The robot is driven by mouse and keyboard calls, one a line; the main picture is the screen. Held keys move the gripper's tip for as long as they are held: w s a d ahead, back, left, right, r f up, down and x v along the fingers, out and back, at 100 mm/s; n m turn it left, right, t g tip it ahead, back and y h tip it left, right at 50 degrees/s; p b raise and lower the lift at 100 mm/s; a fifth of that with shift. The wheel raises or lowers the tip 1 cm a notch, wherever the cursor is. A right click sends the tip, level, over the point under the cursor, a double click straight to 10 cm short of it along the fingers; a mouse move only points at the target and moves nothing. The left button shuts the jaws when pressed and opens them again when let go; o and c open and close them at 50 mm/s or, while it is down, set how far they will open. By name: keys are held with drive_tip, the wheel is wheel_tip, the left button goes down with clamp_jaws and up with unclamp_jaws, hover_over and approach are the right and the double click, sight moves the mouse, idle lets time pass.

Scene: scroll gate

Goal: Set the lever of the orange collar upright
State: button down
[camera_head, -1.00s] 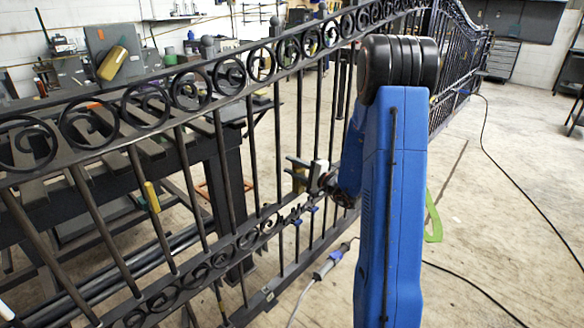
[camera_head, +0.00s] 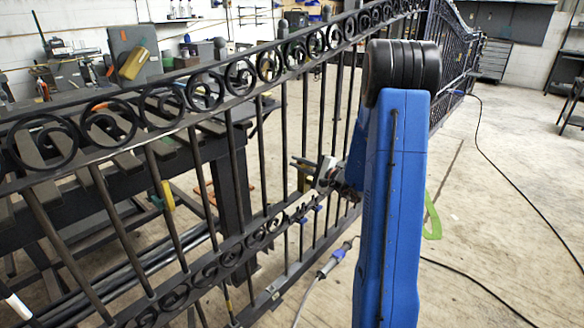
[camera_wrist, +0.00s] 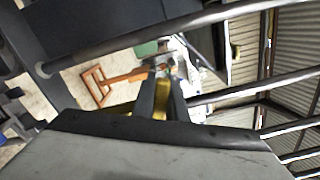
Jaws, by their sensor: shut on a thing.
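My gripper (camera_wrist: 163,88) reaches toward the gate bars. In the wrist view its dark fingers are shut on a yellow, brass-like piece (camera_wrist: 160,106). Small orange parts (camera_wrist: 160,70) show just beyond the fingertips; I cannot tell whether they belong to the orange collar. In the head view my gripper (camera_head: 325,177) is at the gate, right beside a brass-coloured piece (camera_head: 302,163) between the bars. The fingertips and the lever are too small and partly covered there, so the lever's angle cannot be told.
The black scroll gate (camera_head: 240,75) runs across the view. Small blue parts (camera_head: 317,207) sit below the gripper. An orange frame (camera_wrist: 97,86) lies behind the bars. A corded tool (camera_head: 333,260) is low at the gate. Cables cross the open floor at right.

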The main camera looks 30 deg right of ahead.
drive_tip(key=shift+w+d+r+m, duration=0.15)
drive_tip(key=shift+r+m, duration=0.1)
drive_tip(key=shift+m, duration=0.45)
drive_tip(key=shift+s+d+r+m, duration=0.1)
drive_tip(key=shift+r+m, duration=0.1)
drive_tip(key=shift+m, duration=0.5)
drive_tip(key=c, duration=1.8)
unclamp_jaws()
drive_tip(key=shift+o, duration=0.2)
